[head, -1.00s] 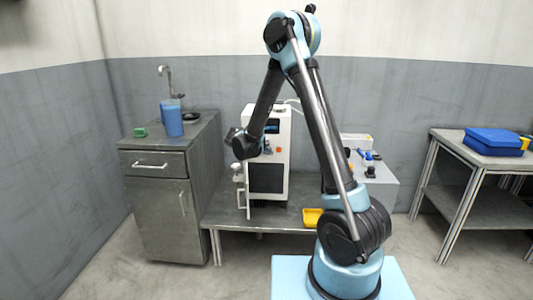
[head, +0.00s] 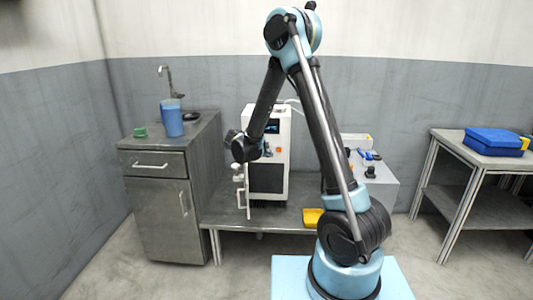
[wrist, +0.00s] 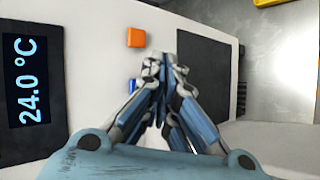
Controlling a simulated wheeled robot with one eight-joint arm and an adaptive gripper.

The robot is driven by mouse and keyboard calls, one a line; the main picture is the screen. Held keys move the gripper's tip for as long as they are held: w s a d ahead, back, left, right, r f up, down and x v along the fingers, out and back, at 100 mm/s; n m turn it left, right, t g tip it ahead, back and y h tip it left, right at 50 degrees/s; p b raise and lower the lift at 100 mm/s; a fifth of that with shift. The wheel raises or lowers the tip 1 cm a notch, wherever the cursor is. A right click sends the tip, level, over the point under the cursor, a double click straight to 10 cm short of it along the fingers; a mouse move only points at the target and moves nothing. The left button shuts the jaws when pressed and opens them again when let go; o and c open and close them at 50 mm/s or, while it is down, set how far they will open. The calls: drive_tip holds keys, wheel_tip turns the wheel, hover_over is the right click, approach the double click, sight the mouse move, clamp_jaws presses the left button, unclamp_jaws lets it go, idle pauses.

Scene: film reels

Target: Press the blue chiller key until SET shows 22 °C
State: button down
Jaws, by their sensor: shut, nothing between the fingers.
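The white chiller (head: 284,150) stands on the low metal table. In the wrist view its display (wrist: 27,80), turned sideways, reads 24.0 °C in light blue on black. An orange key (wrist: 136,37) sits on its white front panel. The blue key (wrist: 132,86) is beside the orange one, partly covered by my gripper. My gripper (wrist: 162,60) is shut and empty, its fingertips close to the panel beside the keys. I cannot tell whether they touch it. In the head view my arm covers part of the chiller's front and the display is too small to read.
A dark grille (wrist: 205,75) lies beside the keys on the chiller front. A yellow tray (head: 312,217) is on the low table (head: 275,219). A metal cabinet (head: 158,210) with a blue jug (head: 172,118) stands to the left. A metal side table (head: 455,143) is at the right.

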drive_tip(key=shift+s+a, duration=0.1)
drive_tip(key=shift+s, duration=2)
idle(1.3)
drive_tip(key=s, duration=0.3)
drive_tip(key=shift+s, duration=0.35)
drive_tip(key=shift+w, duration=0.15)
drive_tip(key=w, duration=0.8)
drive_tip(key=shift+w, duration=0.3)
